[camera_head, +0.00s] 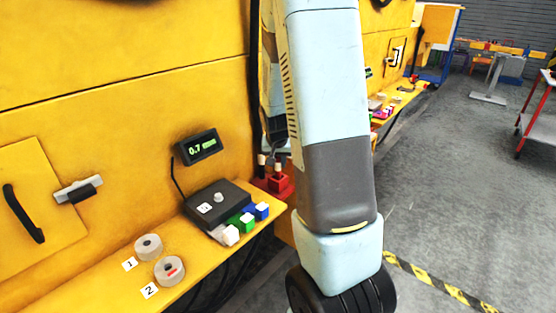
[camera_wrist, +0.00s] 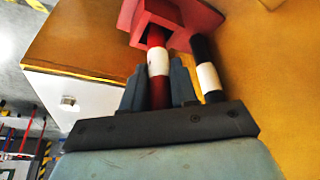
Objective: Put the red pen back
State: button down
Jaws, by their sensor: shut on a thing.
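In the wrist view my gripper (camera_wrist: 159,80) is shut on the red pen (camera_wrist: 157,40), which has a white band and stands between the two dark fingers. The pen's far end is at the square opening of a red holder (camera_wrist: 195,18); how deep it sits I cannot tell. A black pen with a white band (camera_wrist: 208,76) stands beside it, just right of the fingers. In the head view the red holder (camera_head: 284,184) is on the yellow ledge, partly behind my arm. The fingers are not clearly visible there.
Two round castings (camera_head: 168,270) lie further left. Open floor (camera_head: 445,215) is on the right.

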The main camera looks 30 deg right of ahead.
jog(key=shift+f, duration=0.85)
dwell(1.0)
jog(key=c, duration=0.8)
grip_release()
jog(key=shift+r, duration=0.1)
jog(key=w+d+r+v, duration=0.1)
jog(key=w+v, duration=0.1)
jog(key=v, duration=1.8)
jog(key=shift+d, duration=0.2)
jog(key=s+a+r+n+t+y, duration=0.1)
jog(key=s+a+r+n, duration=0.2)
jog(key=s+a, duration=0.4)
jog(key=s+a+r+n+y, duration=0.1)
jog(key=s+a+r+n, duration=0.2)
jog(key=s+a, duration=0.4)
jog(key=s, duration=0.7)
jog(key=shift+s+r+t, duration=0.15)
jog(key=shift+r+t, duration=0.25)
